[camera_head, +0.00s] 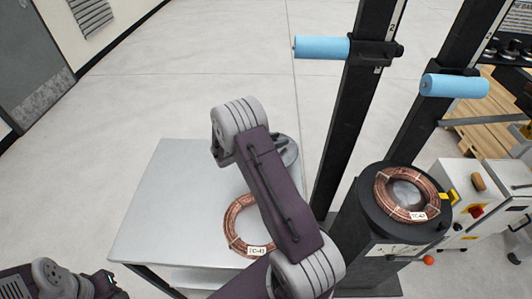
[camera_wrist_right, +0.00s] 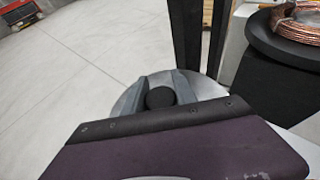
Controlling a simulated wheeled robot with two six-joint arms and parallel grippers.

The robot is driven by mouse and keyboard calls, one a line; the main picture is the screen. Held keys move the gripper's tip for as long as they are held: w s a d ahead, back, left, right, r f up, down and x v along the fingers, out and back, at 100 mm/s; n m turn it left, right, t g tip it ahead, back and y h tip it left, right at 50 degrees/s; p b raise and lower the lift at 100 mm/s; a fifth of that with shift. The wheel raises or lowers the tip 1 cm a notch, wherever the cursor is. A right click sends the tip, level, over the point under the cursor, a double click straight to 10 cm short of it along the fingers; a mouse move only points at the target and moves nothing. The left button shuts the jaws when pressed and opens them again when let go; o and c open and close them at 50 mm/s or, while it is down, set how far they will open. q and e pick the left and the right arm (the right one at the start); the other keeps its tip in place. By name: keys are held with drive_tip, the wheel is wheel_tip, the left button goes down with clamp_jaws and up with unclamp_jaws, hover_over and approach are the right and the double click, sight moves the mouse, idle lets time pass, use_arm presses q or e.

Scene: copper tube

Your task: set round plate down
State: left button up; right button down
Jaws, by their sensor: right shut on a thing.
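The round plate is a grey disc with a black knob; it shows in the head view (camera_head: 287,152) at the table's far right corner, partly behind my right arm. My right gripper (camera_wrist_right: 161,97) is shut on the black knob, with one finger on each side. In the wrist view the plate (camera_wrist_right: 128,102) lies under the fingers, partly hidden by my own wrist. I cannot tell its height over the table. My left arm shows at the bottom left of the head view; its fingers are not clear.
A grey table (camera_head: 165,200) bears a copper coil (camera_head: 232,228) tagged TC-43. A black round stand (camera_head: 372,215) at right bears another copper coil (camera_head: 382,190). Two black posts with blue rollers (camera_head: 322,47) (camera_head: 455,86) rise behind. The table's left part is clear.

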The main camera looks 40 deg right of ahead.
drive_tip(key=shift+w+a+f, duration=0.45)
drive_tip(key=shift+a, duration=0.15)
drive_tip(key=shift+w+a+f, duration=0.4)
drive_tip(key=shift+a, duration=0.2)
drive_tip(key=shift+f, duration=2)
drive_tip(key=shift+f+b, duration=0.1)
drive_tip(key=shift+b, duration=0.2)
drive_tip(key=c, duration=1)
unclamp_jaws()
